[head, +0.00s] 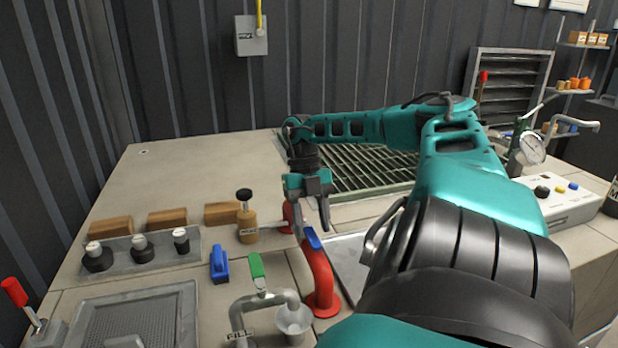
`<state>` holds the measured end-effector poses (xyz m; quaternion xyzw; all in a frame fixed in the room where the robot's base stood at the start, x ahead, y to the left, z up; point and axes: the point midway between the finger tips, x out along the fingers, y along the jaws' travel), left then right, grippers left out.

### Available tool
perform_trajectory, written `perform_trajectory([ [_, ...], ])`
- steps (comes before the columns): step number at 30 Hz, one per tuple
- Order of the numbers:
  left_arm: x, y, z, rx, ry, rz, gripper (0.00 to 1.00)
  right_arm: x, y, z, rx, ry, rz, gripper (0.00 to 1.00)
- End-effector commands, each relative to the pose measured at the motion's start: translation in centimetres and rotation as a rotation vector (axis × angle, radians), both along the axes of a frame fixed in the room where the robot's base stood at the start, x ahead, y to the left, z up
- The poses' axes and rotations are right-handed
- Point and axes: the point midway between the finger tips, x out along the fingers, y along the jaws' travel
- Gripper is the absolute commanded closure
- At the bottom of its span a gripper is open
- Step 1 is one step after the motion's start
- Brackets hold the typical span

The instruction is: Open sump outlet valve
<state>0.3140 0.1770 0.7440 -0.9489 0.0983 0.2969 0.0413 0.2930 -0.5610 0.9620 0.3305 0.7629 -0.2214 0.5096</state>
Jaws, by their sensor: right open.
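A red pipe (320,282) rises from the bench and bends at the centre. A blue lever (313,239) sits at its top. No readable label tells whether this is the sump outlet valve. My right gripper (311,226) points down with its fingers apart, just above the blue lever. I cannot tell whether a finger touches the lever, and nothing shows held between them. A green lever (257,268) stands on a grey pipe (240,312) marked FILL, left of the red pipe. My left gripper is not in view.
A brass fitting with a black knob (245,195) stands close left of my gripper. A blue block-like part (219,264), wooden blocks (167,218) and a tray of knobs (165,252) lie further left. A grating (365,165) is behind. My right arm hides much of the right side.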

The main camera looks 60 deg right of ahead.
Motion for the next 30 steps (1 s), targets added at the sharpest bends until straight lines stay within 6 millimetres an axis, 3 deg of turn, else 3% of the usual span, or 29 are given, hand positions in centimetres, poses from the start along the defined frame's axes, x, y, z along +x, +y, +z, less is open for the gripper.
perform_trajectory([
  [11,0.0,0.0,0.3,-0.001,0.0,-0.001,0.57,1.8,-1.6,5.8,0.006,-0.009,-0.001,0.51],
  [17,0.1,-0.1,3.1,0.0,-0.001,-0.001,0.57,2.3,-2.3,8.6,0.003,-0.006,-0.001,0.51],
  [30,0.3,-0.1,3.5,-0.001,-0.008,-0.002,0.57,2.8,-2.9,9.8,0.0,-0.003,0.001,0.51],
])
